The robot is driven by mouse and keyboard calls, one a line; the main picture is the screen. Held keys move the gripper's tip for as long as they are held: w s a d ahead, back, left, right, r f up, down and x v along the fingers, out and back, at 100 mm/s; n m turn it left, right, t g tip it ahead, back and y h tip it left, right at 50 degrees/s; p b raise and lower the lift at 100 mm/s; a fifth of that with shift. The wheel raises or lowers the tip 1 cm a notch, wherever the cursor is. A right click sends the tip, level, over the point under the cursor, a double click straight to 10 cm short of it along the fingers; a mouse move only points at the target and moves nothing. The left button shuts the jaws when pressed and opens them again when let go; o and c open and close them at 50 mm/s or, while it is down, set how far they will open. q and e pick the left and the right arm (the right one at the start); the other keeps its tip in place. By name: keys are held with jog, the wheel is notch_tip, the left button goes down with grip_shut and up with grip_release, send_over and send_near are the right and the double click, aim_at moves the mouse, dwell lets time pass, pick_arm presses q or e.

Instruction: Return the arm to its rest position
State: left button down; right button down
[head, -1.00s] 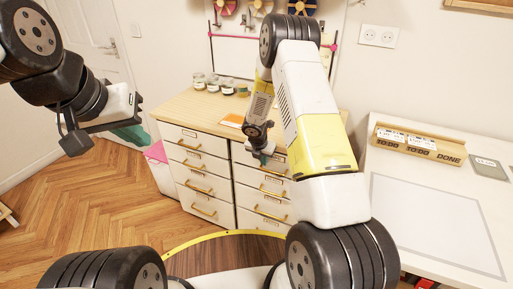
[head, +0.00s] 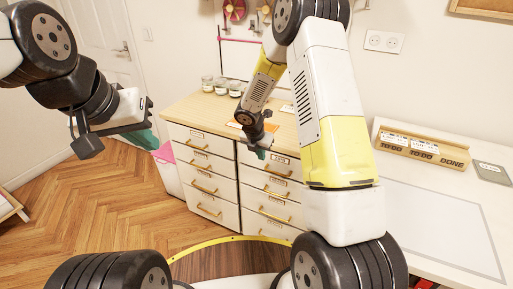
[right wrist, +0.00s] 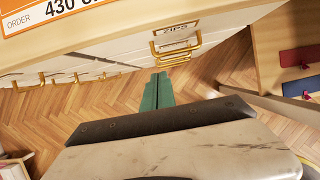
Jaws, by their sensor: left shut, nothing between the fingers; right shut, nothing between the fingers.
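My right arm (head: 335,105) rises from the lower right of the head view and bends down to its gripper. My right gripper (head: 261,153) hangs in front of the top of the white drawer cabinet, its teal fingers pointing down. In the right wrist view its green fingers (right wrist: 157,90) are together and empty, with the floor and a drawer handle labelled ZIPS beyond. My left gripper (head: 146,138) is at the left of the head view, over the floor, with shut teal fingers and nothing held.
The drawer cabinet (head: 208,188) has a wooden top (head: 185,110) with several jars. An orange-edged order card (right wrist: 62,18) lies on the top, close to the right wrist. A white table (head: 410,181) with a TO-DO/DONE box (head: 422,152) stands at right. The parquet floor (head: 100,200) is open at left.

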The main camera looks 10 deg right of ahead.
jog(key=s+d+r+m, duration=0.2)
jog(key=s+r+m, duration=0.4)
jog(key=r, duration=0.4)
jog(key=s+d+r+m, duration=0.2)
jog(key=s+r+m, duration=0.4)
jog(key=r, duration=0.4)
jog(key=s+a+r+m+t+y, duration=0.1)
jog(key=s+r+m+y, duration=0.1)
jog(key=s+r+m, duration=0.3)
jog(key=s+a+r+m+t+y, duration=0.1)
jog(key=s+r+m, duration=0.4)
jog(key=s+m, duration=0.6)
jog(key=s+y, duration=0.1)
jog(key=s, duration=0.2)
jog(key=shift+a+m+t+y, duration=0.25)
jog(key=shift+m+t+y, duration=0.05)
jog(key=c, duration=2.2)
grip_release()
jog(key=shift+r, duration=0.1)
